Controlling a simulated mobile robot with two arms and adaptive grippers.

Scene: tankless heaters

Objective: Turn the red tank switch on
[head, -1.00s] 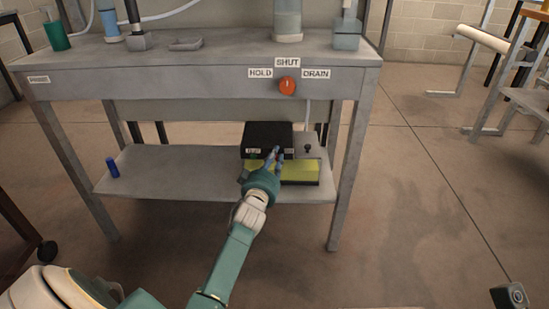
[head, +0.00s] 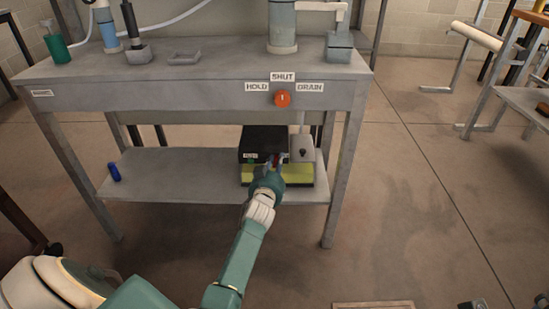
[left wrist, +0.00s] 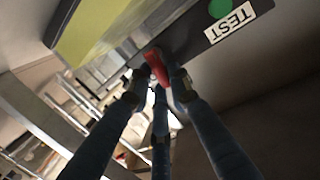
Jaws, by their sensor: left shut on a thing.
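A black box (head: 262,139) with a "TEST" label (head: 250,156) sits on the lower shelf of the grey bench. My left gripper (head: 274,164) is at the box's front, right of the label. In the left wrist view, its blue fingers (left wrist: 157,78) are closed around a small red switch (left wrist: 155,66) on the dark panel. The red switch (head: 276,159) is mostly hidden by the fingers in the head view. A green button (left wrist: 220,8) is beside the "TEST" label in the left wrist view. My right gripper is not clearly in view.
A yellow block (head: 301,174) lies under the grey unit with a black knob (head: 302,153), beside the box. Above, the bench top's front edge carries an orange knob (head: 282,99) labelled HOLD, SHUT and DRAIN. A blue cylinder (head: 114,171) stands on the lower shelf's left.

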